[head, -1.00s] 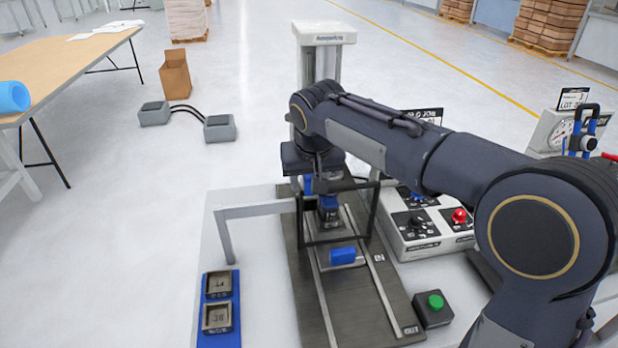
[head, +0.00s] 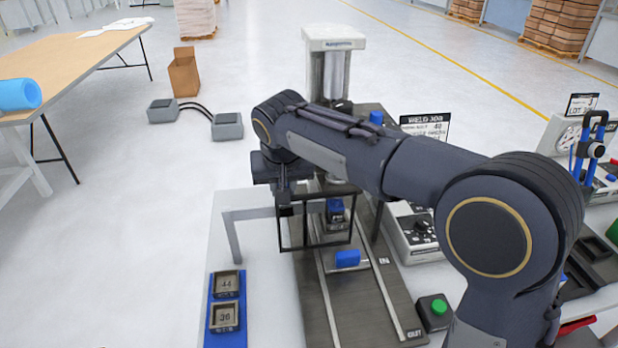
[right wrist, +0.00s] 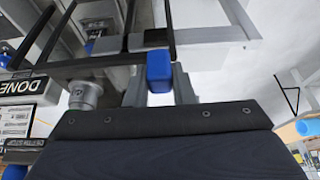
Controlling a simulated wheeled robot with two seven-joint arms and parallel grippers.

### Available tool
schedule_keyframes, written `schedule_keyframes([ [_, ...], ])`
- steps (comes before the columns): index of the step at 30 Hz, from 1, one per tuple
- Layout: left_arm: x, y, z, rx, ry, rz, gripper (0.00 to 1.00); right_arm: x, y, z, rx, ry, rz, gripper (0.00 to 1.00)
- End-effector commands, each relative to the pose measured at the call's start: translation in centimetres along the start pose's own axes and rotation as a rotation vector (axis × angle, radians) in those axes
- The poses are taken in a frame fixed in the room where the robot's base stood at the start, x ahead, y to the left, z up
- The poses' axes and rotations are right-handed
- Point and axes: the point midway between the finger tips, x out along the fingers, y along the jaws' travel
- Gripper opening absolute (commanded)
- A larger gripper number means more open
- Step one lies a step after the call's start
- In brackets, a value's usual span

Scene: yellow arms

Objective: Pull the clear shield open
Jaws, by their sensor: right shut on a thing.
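The clear shield shows as a black frame (head: 316,249) in the head view, standing across the dark track of the press station. My right gripper (head: 285,205) is at its upper left corner. In the right wrist view the gripper (right wrist: 160,88) is shut on the shield's blue handle (right wrist: 159,70), and the shield's black bars (right wrist: 85,65) run off to the left. The handle is hidden by the gripper in the head view. Behind the frame a small blue fixture (head: 336,208) sits on the track. My left gripper is not in view.
A blue block (head: 347,258) lies on the track, and a green button (head: 438,306) stands right of it. A blue tray (head: 212,318) with two marked pieces lies at the front left. A control box (head: 412,240) is partly behind my arm.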

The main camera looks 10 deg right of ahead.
Motion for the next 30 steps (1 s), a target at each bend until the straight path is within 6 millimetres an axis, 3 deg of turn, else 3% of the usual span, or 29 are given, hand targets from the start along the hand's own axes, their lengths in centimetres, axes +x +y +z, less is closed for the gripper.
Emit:
schedule_keyframes([
  [1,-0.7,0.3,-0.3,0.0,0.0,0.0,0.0,-0.3,-1.6,-0.1,-0.007,-0.002,0.0,0.0],
  [6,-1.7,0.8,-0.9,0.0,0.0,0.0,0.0,-0.3,-5.7,0.0,-0.007,-0.002,0.0,0.0],
  [12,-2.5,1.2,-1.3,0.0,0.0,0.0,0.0,-0.2,-8.9,0.0,-0.004,-0.001,0.0,0.0],
  [18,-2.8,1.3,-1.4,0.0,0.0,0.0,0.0,-0.1,-10.1,0.0,-0.001,-0.001,-0.001,0.0],
  [28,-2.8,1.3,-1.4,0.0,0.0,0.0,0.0,0.0,-10.2,0.0,0.0,0.0,-0.001,0.0],
  [29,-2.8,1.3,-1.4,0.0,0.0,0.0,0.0,0.0,-10.2,0.0,-0.001,0.0,-0.001,0.24],
  [30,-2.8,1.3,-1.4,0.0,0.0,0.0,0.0,0.0,-10.2,0.0,-0.001,0.0,-0.001,0.3],
])
